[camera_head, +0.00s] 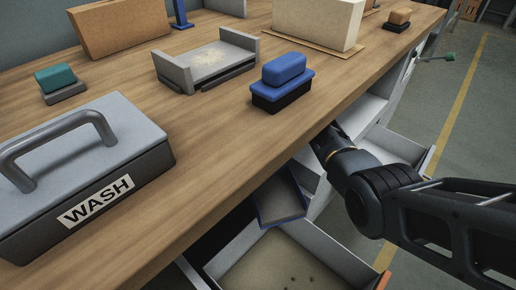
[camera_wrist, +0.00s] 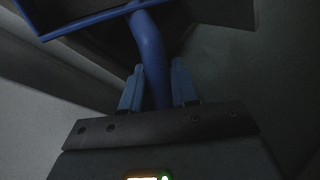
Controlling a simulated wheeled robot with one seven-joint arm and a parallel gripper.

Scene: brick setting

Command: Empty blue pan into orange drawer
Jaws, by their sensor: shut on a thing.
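The blue pan (camera_head: 278,198) hangs tilted over the open drawer (camera_head: 328,248), below the bench's front edge. Its blue-rimmed tray shows a dark inner face. The drawer has pale walls, an orange patch at its right front corner, and a few dark specks on its floor. In the wrist view, my gripper (camera_wrist: 157,67) is shut on the blue handle (camera_wrist: 150,45), with a finger on each side. The pan's underside or edge (camera_wrist: 75,24) shows beyond. In the head view the fingertips are hidden. What the pan holds cannot be told.
On the wooden bench stand a grey WASH box (camera_head: 135,135) with a handle, a blue-topped brush (camera_head: 283,85), a grey tray (camera_head: 222,58) with crumbs, a teal block (camera_head: 56,78) and boxes. Another open drawer (camera_head: 400,147) lies behind my arm. The floor at right is clear.

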